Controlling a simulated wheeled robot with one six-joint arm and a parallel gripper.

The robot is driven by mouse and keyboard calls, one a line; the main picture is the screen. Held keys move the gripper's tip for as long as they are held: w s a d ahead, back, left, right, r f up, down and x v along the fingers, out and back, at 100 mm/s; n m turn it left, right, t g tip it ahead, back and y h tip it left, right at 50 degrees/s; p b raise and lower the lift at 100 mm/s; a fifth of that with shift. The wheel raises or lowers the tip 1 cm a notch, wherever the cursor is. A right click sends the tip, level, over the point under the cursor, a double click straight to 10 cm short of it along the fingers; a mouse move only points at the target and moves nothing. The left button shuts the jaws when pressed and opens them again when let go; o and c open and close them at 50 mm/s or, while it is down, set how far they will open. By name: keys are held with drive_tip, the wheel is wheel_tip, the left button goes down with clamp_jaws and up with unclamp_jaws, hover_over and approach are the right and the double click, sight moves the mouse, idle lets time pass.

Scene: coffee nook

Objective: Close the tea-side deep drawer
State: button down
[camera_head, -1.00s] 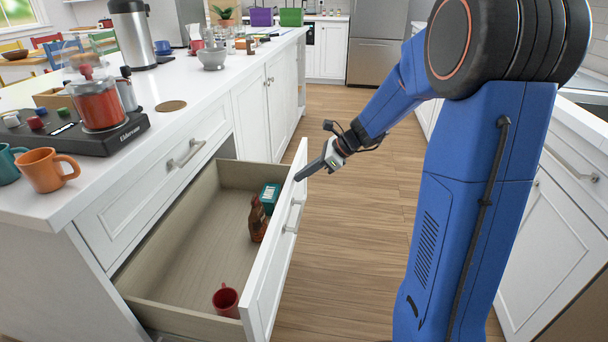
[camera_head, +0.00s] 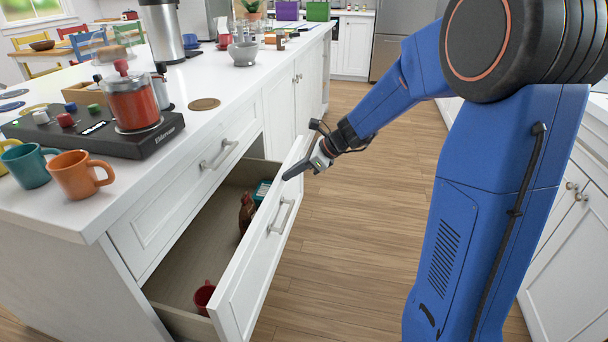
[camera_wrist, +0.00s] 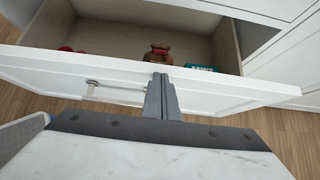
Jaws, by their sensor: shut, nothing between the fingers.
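The deep drawer (camera_head: 262,262) under the counter is partly open, its white front standing out from the cabinet. In the wrist view the closed fingers (camera_wrist: 161,80) reach the drawer front's top edge, right of the bar handle (camera_wrist: 115,87). Whether they touch the front is hard to tell.
A shallower closed drawer (camera_head: 185,195) sits above the open one. Clear wooden floor (camera_head: 345,220) lies beside the drawer.

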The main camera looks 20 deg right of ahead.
drive_tip(key=w+a, duration=0.6)
drive_tip(key=a, duration=0.5)
drive_tip(key=shift+w, duration=0.2)
